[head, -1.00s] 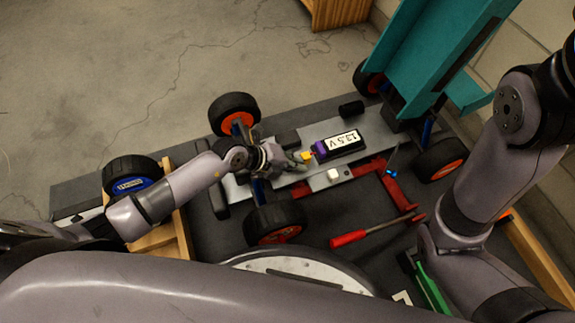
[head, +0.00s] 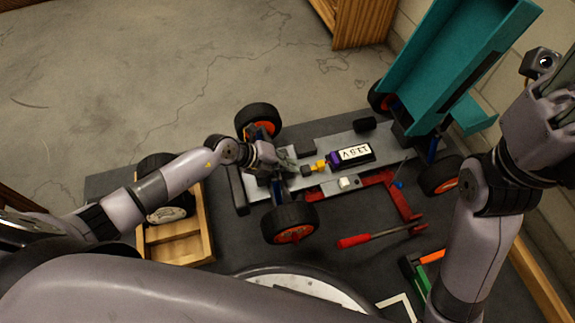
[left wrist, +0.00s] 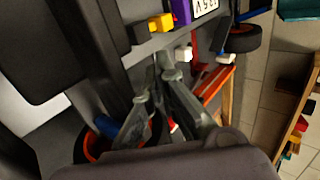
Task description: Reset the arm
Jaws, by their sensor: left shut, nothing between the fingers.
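My left arm reaches in from the left in the head view. Its gripper (head: 288,162) is over the front part of the grey car chassis (head: 335,148), between the two front wheels. In the left wrist view the fingers (left wrist: 165,72) are together and empty. My right arm stands at the right edge of the head view. Its fingertips are not clearly visible.
A red frame (head: 405,198) is beside the chassis. A teal body shell (head: 455,60) stands tilted at the back right. A wooden box (head: 207,247) holds a wheel at the left. Open floor lies behind the car.

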